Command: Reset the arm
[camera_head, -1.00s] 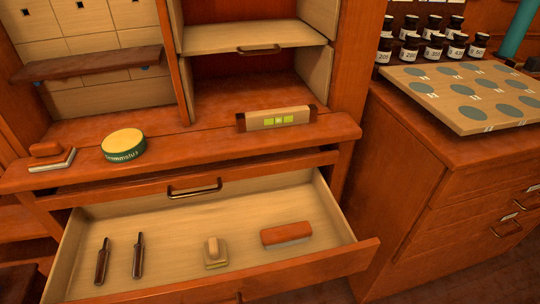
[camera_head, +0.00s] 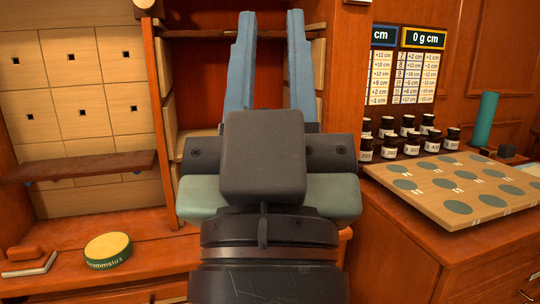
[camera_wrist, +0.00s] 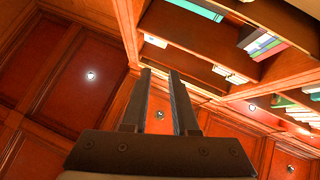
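My gripper (camera_head: 270,65) is raised in front of the head camera, its two blue-grey fingers pointing up and spread apart with nothing between them. It stands in front of the open cabinet and hides most of its middle compartments. In the wrist view my gripper (camera_wrist: 162,100) also shows two separated fingers with an empty gap, aimed up toward the wood panelling and high bookshelves.
A yellow-topped round tin (camera_head: 108,249) and a brush-like block (camera_head: 26,262) sit on the desk at left. A board with grey-green discs (camera_head: 455,188), several dark labelled bottles (camera_head: 408,125) and a teal cylinder (camera_head: 483,118) stand on the right cabinet. A dark wooden shelf (camera_head: 80,167) juts out at left.

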